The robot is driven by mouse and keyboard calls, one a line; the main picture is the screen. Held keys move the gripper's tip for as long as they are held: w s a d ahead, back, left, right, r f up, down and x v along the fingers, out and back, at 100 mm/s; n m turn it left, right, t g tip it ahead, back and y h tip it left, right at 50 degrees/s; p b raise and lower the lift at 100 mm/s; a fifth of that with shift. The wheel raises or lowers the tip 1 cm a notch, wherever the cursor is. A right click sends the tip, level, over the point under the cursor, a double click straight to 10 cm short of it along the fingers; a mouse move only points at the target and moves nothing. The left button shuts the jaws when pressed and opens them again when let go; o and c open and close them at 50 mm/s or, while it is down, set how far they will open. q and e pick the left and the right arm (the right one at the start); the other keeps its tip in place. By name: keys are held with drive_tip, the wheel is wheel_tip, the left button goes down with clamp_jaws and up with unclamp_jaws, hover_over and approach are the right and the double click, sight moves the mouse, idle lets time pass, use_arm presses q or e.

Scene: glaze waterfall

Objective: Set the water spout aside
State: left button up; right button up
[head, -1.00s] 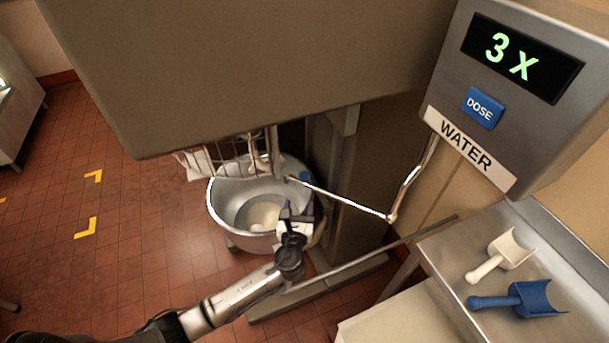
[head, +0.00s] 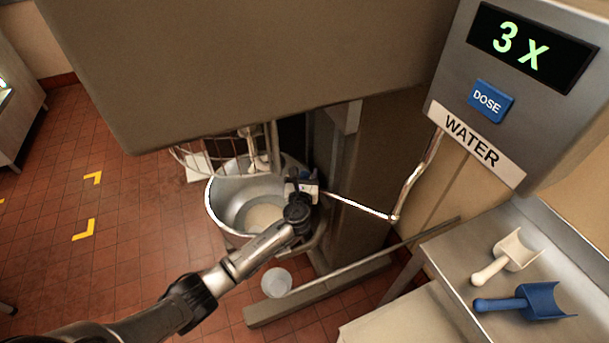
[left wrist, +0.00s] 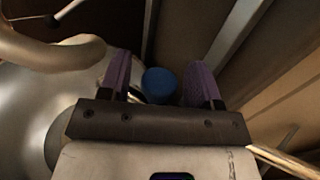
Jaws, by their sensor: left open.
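The water spout (head: 360,205) is a thin bent metal pipe. It comes down from the WATER box and runs left toward the mixing bowl, over the right rim. My left gripper (head: 303,180) is at its far end, hiding the tip. In the left wrist view the purple fingers (left wrist: 158,78) are apart, with a round blue knob (left wrist: 158,86) between or beyond them; whether they touch it I cannot tell. Part of the pipe (left wrist: 283,162) shows at the lower right there. My right gripper is not in view.
The steel mixing bowl (head: 228,222) stands under the big mixer housing (head: 260,70), with a wire guard (head: 190,155) at its left. A pale round container (head: 276,282) is on the floor. A white scoop (head: 505,257) and a blue scoop (head: 525,302) lie on the right counter.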

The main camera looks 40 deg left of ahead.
use_arm(q)
clamp_jaws()
idle(0.6)
